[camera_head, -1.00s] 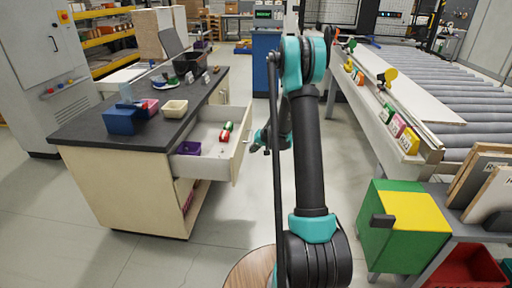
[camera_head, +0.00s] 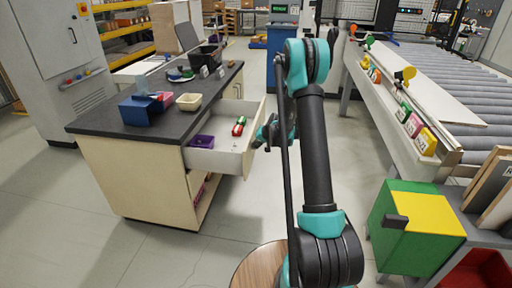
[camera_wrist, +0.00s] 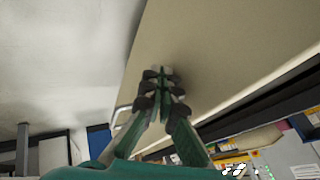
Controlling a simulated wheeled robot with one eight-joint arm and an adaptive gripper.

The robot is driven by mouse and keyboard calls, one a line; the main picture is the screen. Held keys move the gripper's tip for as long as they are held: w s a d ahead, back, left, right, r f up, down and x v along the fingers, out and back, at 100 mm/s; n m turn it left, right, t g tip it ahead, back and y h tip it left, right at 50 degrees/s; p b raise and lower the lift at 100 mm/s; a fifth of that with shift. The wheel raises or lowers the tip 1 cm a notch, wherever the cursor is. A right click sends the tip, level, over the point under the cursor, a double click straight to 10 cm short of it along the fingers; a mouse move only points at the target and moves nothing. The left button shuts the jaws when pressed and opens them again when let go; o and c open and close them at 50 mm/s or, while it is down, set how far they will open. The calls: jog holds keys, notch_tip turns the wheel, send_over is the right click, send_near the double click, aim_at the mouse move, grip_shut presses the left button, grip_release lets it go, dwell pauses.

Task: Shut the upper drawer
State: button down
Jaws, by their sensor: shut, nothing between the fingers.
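The upper drawer (camera_head: 228,158) is pulled out from the right side of a beige cabinet with a dark top. Its front panel (camera_head: 256,142) stands clear of the cabinet. Inside it lie a purple bin (camera_head: 202,141) and red and green items (camera_head: 239,126). My gripper (camera_head: 259,141) is beside the outer face of the drawer front, partly hidden by my arm. In the wrist view, my gripper (camera_wrist: 161,71) has its fingertips together and empty, pointing at a plain beige panel (camera_wrist: 215,50) that looks like the drawer front. Whether the tips touch it I cannot tell.
A blue box (camera_head: 140,109), a cream bin (camera_head: 189,101) and a black bin (camera_head: 207,56) stand on the cabinet top. A roller conveyor (camera_head: 450,95) and a green-yellow box (camera_head: 415,222) are at the right. A round wooden top (camera_head: 262,268) is in front. Floor is clear between cabinet and conveyor.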

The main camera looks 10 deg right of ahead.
jog(key=w+a, duration=0.3)
jog(key=a, duration=0.7)
jog(key=w+a, duration=0.3)
jog(key=a, duration=0.7)
jog(key=w+a, duration=0.4)
jog(key=a, duration=0.6)
jog(key=shift+a, duration=0.35)
